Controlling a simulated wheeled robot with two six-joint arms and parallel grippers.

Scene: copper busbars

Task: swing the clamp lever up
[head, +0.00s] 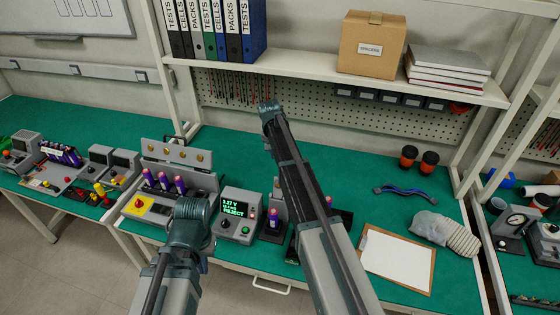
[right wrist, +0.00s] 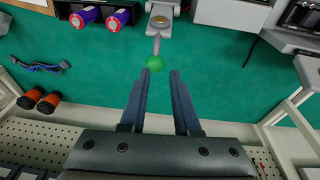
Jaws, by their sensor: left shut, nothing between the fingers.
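In the right wrist view, a clamp lever (right wrist: 156,46) with a green ball knob (right wrist: 155,63) sticks out from a grey clamp (right wrist: 161,20) with a brass-coloured round part. My right gripper (right wrist: 161,73) is open, its two fingers apart and pointing at the lever. The knob lies just beyond the fingertips, nearer the left finger; whether it touches cannot be told. In the head view my right arm hides the lever and most of the clamp, and the right fingers do not show. My left gripper (head: 191,211) is shut and empty, in front of the bench's busbar fixture.
Purple cells (right wrist: 118,19) lie beside the clamp. A meter reading REJECT (head: 236,213) stands right of my left gripper. A clipboard (head: 397,257), a blue cable (head: 404,191) and two orange-black cylinders (head: 418,160) lie to the right. A shelf (head: 300,66) crosses the back.

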